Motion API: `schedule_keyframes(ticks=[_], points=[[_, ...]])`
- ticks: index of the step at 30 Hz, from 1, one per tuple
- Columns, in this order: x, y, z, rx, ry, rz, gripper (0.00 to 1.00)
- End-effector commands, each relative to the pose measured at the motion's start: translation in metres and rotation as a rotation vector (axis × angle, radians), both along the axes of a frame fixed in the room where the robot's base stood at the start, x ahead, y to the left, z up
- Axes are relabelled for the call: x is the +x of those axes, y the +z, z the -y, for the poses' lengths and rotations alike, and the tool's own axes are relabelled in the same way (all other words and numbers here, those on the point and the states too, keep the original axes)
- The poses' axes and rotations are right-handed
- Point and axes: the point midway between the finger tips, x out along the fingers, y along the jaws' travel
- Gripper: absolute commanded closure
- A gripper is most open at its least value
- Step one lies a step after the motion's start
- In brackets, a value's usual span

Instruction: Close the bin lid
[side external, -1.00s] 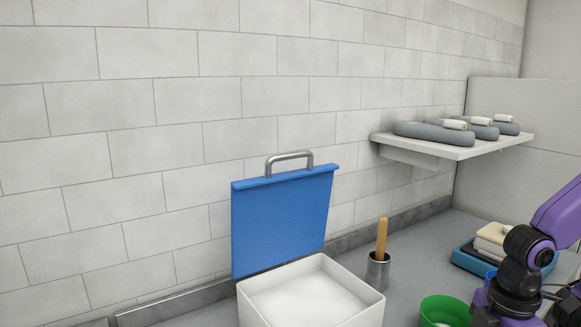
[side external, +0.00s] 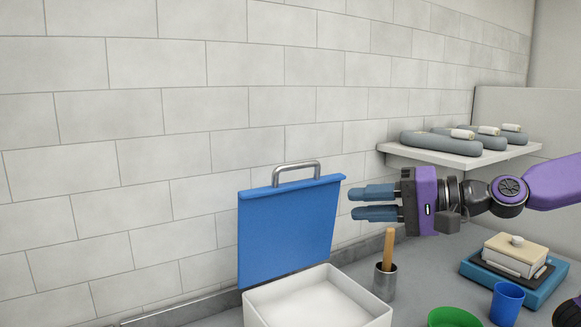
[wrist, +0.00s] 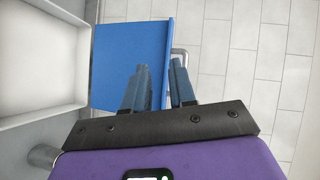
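The white bin (side external: 318,300) stands at the bottom centre of the side external view, and its inside shows at the left of the wrist view (wrist: 40,55). Its blue lid (side external: 286,232) stands upright and open against the wall side, with a grey metal handle (side external: 296,172) on its top edge. In the wrist view the lid (wrist: 130,50) and handle (wrist: 180,58) lie just beyond the fingers. My gripper (side external: 360,203) is open and empty, to the right of the lid's upper part, with fingers pointing at it. I see no contact.
A metal holder (side external: 385,282) with a wooden-handled tool stands right of the bin, below my gripper. A green bowl (side external: 455,318), a blue cup (side external: 507,303) and a blue tray (side external: 530,288) with stacked blocks are further right. A wall shelf (side external: 460,157) holds several grey insole-like pieces.

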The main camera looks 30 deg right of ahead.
Motion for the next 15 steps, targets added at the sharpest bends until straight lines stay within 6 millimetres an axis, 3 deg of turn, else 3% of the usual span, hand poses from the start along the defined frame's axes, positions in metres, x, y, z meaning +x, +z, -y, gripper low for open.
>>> schedule_keyframes(ticks=[3,6,15], points=[[0.021,0.024,0.024,0.157,-0.155,0.004,0.75],[0.028,0.033,0.037,0.226,-0.222,0.006,0.75],[0.048,0.034,0.033,0.244,-0.245,0.008,0.75]])
